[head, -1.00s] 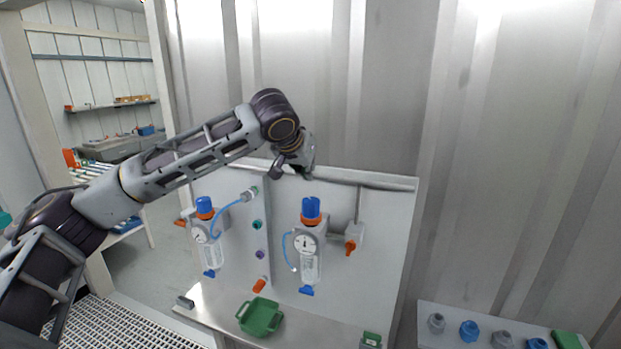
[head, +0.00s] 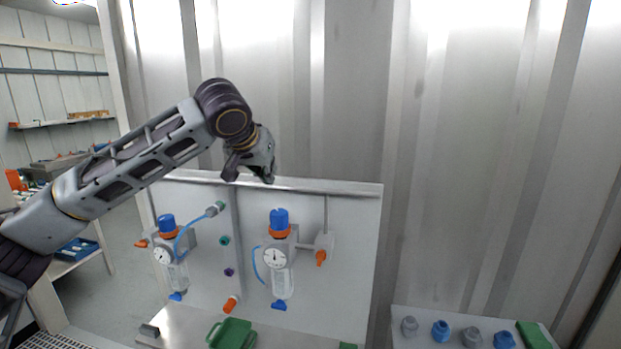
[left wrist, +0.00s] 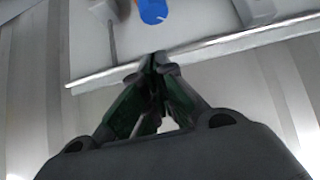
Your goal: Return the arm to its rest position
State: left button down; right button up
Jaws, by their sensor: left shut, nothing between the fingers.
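My left arm comes in from the left in the head view. Its gripper (head: 250,177) is in front of the upper edge of the white panel (head: 345,250), above the two filter units. In the left wrist view the gripper (left wrist: 158,60) has its fingers together, with nothing between them, near the panel's top rail (left wrist: 110,74). A blue cap (left wrist: 152,10) shows beyond the fingertips. My right gripper is not in view.
The panel bears a left filter unit (head: 168,252) and a right filter unit (head: 280,262), with blue hoses and orange valves. A green tray (head: 232,335) stands below. Several fittings (head: 440,331) line a shelf at right. Bare corrugated wall fills the upper right.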

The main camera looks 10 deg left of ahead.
pick_arm(q)
jog(key=s+d+f+m+g+h, duration=0.1)
jog(key=s+d+f+m, duration=0.1)
jog(key=d+f, duration=0.45)
jog(key=s+d+f+m+h, duration=0.1)
jog(key=d+f, duration=0.2)
jog(key=f, duration=0.6)
jog(key=s+d+f+m+g+h, duration=0.15)
jog(key=d+f, duration=0.25)
jog(key=f, duration=0.4)
jog(key=s+f, duration=0.9)
jog(key=f, duration=0.3)
jog(key=s+a+f+n+g+y, duration=0.3)
jog(key=s+a+f+y, duration=0.1)
jog(key=s+a+f, duration=1.05)
jog(key=s+f+g, duration=0.1)
jog(key=s+f, duration=0.2)
jog(key=f, duration=1.4)
jog(key=s+f+g, duration=0.1)
jog(key=s+f, duration=0.2)
jog(key=f, duration=1.5)
jog(key=s+a+f+b, duration=0.1)
jog(key=s+a+f, duration=0.2)
jog(key=s+f, duration=1.6)
jog(key=s, duration=0.3)
jog(key=shift+a+f+g, duration=0.15)
jog(key=shift+f+g, duration=0.15)
jog(key=shift+g, duration=0.05)
